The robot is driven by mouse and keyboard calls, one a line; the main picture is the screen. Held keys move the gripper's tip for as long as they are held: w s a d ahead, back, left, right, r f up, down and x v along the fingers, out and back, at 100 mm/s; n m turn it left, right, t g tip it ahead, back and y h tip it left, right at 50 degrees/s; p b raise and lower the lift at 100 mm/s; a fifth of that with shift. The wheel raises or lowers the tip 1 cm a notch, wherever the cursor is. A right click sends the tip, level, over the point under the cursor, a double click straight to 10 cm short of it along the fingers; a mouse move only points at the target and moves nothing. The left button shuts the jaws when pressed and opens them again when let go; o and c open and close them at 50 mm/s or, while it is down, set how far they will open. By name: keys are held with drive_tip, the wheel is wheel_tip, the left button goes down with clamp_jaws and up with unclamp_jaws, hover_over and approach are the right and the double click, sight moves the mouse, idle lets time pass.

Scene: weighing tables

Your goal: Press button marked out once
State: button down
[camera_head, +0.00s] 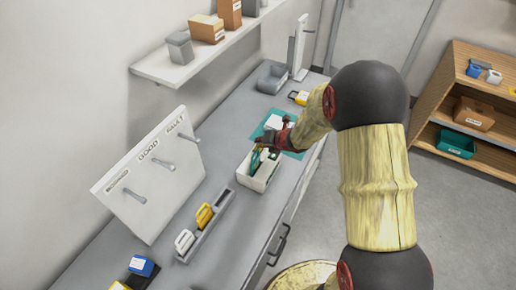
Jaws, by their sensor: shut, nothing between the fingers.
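No button marked out can be made out in this view; any lettering near my gripper is too small to read or hidden. My gripper (263,148), dark with red parts, is shut and empty. It reaches in from the right, over the far end of an open white box (246,180) on the grey counter. Whether the fingertips touch anything cannot be told. Green and dark items show in the box, partly covered by the gripper. Behind the gripper, a white object (279,121) sits on a teal mat (300,141), partly hidden by my arm.
A white board (150,180) with pegs and labels, one reading GOOD, stands at left. A grey rack (212,222) holds yellow and white pieces. A blue block (142,266) lies nearer. A grey bin (272,80) stands farther back. A wooden shelf (478,136) is at right.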

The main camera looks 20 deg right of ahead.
wheel_tip(320, 180, up, 5)
drive_tip(key=p, duration=0.4)
drive_tip(key=shift+r, duration=0.1)
idle(0.4)
idle(0.5)
